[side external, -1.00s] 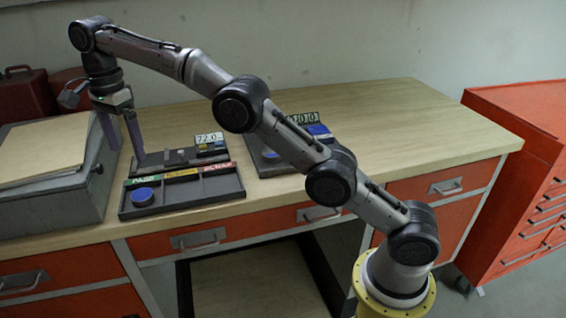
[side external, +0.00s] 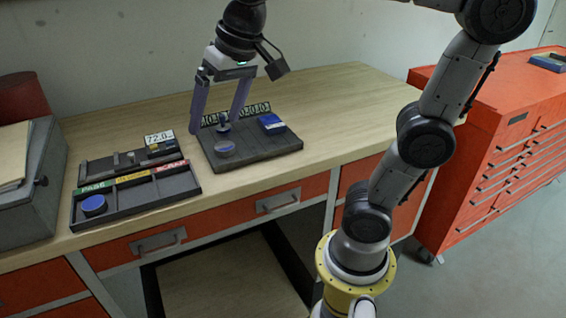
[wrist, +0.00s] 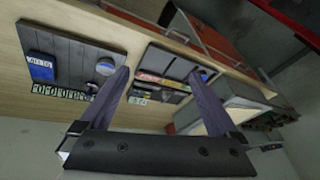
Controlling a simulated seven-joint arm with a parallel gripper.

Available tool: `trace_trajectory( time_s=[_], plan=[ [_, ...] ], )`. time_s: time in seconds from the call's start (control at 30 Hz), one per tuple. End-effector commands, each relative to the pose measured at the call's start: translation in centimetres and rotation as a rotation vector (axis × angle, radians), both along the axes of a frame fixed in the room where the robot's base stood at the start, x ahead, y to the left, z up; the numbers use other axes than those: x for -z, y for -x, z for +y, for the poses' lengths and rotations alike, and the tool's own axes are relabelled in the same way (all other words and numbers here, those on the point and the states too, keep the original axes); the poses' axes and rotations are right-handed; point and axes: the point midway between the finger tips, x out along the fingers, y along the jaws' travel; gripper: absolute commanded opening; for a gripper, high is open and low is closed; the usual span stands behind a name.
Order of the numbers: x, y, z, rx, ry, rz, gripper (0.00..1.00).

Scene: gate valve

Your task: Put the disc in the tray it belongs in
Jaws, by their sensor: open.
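A sorting tray (side external: 150,201) with green, yellow and red labelled compartments lies at the bench's front left; the label text is blurred. A blue disc (side external: 94,205) lies in its green-labelled left compartment. A second disc (side external: 225,150), blue-topped, sits on a dark board (side external: 265,148) to the right; it also shows in the wrist view (wrist: 105,67). My gripper (side external: 215,127) is open and empty, fingers down, over the back left of this board. A small dark post (side external: 222,122) shows between the fingers; I cannot tell whether they touch it.
A digit display (side external: 240,115) and a blue box (side external: 271,124) are on the dark board. A gauge block with a display reading 72.0 (side external: 159,138) stands behind the sorting tray. A grey case (side external: 28,190) is at far left. The bench's right side is clear.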

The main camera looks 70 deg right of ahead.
Motion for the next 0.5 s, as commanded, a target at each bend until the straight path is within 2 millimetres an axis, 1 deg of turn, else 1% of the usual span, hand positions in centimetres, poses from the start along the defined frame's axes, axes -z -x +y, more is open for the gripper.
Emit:
trace_trajectory(
  time_s=[0.03, 0.1, 0.2, 0.33, 0.4, 0.5],
  plan=[
    [1.1, 2.3, -0.4, -0.050, 0.023, -0.021, 0.96],
    [2.7, 4.7, -0.7, -0.127, 0.059, -0.050, 0.96],
    [5.2, 7.7, -1.1, -0.222, 0.108, -0.084, 0.96],
    [7.7, 10.2, -1.4, -0.312, 0.158, -0.113, 0.96],
    [8.6, 11.0, -1.4, -0.340, 0.174, -0.121, 0.96],
    [9.2, 11.4, -1.5, -0.360, 0.186, -0.126, 0.96]
  ],
)
